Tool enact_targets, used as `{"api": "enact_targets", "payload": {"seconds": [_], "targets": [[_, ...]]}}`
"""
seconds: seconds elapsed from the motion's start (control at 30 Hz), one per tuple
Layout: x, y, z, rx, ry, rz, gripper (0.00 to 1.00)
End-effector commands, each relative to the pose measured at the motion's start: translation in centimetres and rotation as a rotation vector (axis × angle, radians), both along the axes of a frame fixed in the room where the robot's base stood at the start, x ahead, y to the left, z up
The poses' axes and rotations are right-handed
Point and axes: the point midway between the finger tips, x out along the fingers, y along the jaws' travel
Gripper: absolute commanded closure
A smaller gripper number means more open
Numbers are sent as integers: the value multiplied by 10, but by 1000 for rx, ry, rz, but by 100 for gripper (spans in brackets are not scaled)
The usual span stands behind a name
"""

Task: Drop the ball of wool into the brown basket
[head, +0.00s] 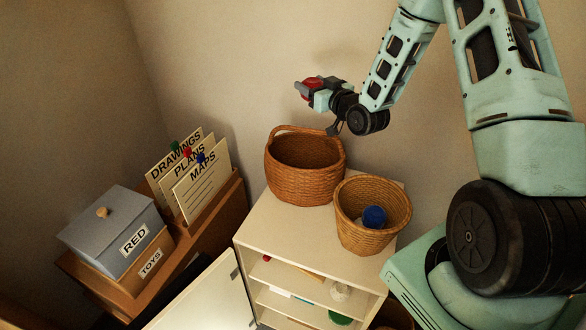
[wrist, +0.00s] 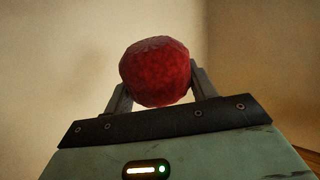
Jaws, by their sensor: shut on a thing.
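The ball of wool is red; in the wrist view the ball (wrist: 155,72) sits between the two fingers of my gripper (wrist: 160,85), which is shut on it. In the head view the red ball (head: 313,84) shows at the end of my gripper (head: 305,88), held in the air above and behind the brown basket. The brown basket (head: 303,185) is a darker woven basket with a raised handle, standing upright on top of a pale cabinet. I see no object in the part of its inside that shows.
A lighter tan basket (head: 368,240) with a blue item (head: 374,216) inside stands close to the brown basket's right. The cabinet (head: 270,228) has shelves with small items. A grey box (head: 110,225) and labelled cards (head: 200,185) stand left. The wall is close behind.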

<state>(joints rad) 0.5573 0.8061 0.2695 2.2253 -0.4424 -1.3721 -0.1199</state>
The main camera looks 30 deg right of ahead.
Motion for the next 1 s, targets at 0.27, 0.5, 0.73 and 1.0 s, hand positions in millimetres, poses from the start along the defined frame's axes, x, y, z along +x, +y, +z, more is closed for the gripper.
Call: {"api": "enact_targets", "payload": {"seconds": [0.27,0.5,0.73,1.0], "targets": [[0,0,-12,1,1,0,66],[0,0,-39,1,1,-1,66],[0,0,-59,1,0,-1,66],[0,0,-60,0,-1,0,66]]}}
